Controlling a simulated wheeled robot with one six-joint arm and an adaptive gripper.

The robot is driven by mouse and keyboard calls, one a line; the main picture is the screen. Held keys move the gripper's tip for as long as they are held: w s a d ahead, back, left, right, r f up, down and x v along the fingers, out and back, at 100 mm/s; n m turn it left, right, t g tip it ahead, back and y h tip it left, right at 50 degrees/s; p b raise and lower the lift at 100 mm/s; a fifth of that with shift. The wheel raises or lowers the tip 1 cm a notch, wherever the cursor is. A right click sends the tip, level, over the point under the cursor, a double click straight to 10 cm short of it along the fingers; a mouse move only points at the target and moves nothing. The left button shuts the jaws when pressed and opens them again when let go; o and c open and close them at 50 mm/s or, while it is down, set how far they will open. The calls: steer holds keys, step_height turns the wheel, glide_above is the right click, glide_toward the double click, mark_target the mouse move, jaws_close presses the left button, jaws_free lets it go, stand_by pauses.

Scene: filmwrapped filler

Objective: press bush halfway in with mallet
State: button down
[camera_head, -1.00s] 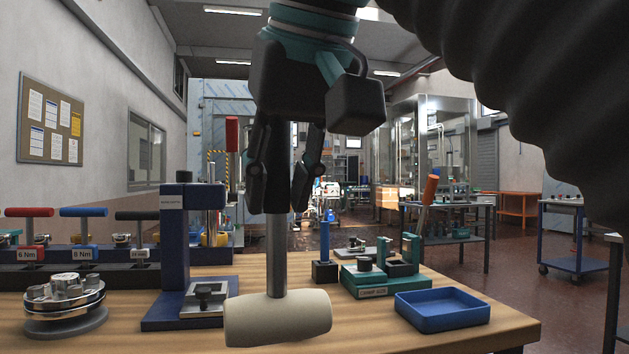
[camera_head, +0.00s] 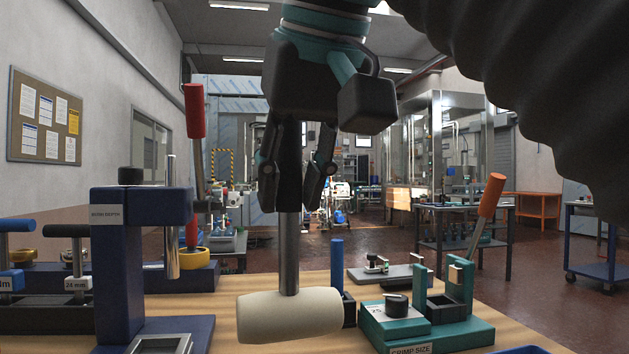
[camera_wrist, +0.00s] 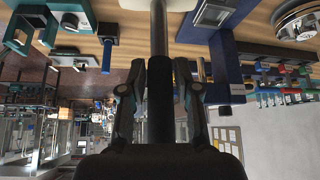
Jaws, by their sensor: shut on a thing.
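My gripper (camera_head: 291,198) is shut on the dark grip of a mallet. The mallet (camera_head: 290,316) hangs with its metal shaft upright and its pale, barrel-shaped head down, over or near the wooden bench. I cannot tell whether the head touches the bench. In the wrist view my gripper (camera_wrist: 160,95) has its fingers on both sides of the grip, and the shaft (camera_wrist: 158,28) runs to the top edge. A blue press-like stand (camera_head: 118,265) with a vertical metal rod is left of the mallet. I cannot make out the bush in either view.
A teal crimp fixture (camera_head: 440,327) with an orange lever stands right of the mallet head. A blue upright tool (camera_head: 337,268) stands close behind the head. Torque tools (camera_head: 68,260) are at the left. A blue tray's edge (camera_head: 520,350) shows at the lower right.

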mark_target(291, 246)
steer(key=shift+s, duration=0.15)
steer(key=shift+f, duration=0.15)
steer(key=shift+f+b, duration=2.15)
steer(key=shift+f, duration=0.3)
steer(key=c, duration=1.5)
jaws_free()
jaws_close()
